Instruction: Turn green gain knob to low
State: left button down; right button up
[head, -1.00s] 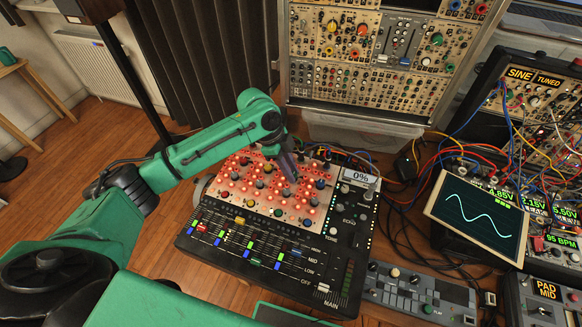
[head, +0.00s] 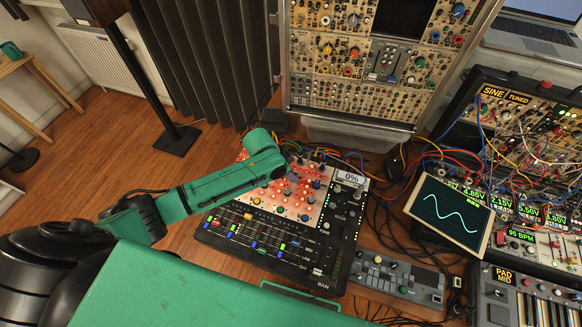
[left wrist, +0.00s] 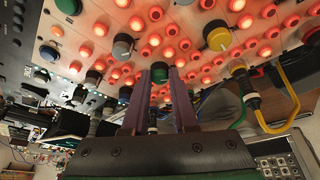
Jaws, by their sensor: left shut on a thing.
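In the left wrist view a green knob (left wrist: 160,70) sits on this panel between my fingertips. My left gripper (left wrist: 162,76) is shut on that green knob, its fingers on either side of it. In the head view the left gripper (head: 292,152) is over the upper part of the panel, and the green forearm hides part of it. I cannot read a gain mark or pointer on the knob. My right gripper is not in view.
A yellow-capped knob (left wrist: 217,36) and other coloured knobs stand close around the fingers. A yellow cable plug (left wrist: 240,85) is near. Synth racks stand behind, a waveform screen (head: 448,212) and patch cables lie to the right. Open floor is at left.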

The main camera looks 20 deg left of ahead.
pick_arm(q)
jog(key=shift+r+n+y+p, duration=0.1)
jog(key=shift+n+y+p, duration=0.2)
jog(key=shift+n+p, duration=0.5)
jog(key=c, duration=0.7)
grip_release()
jog(key=v, duration=1.4)
jog(key=shift+s+b, duration=0.4)
jog(key=shift+b, duration=0.05)
jog(key=shift+r, duration=0.15)
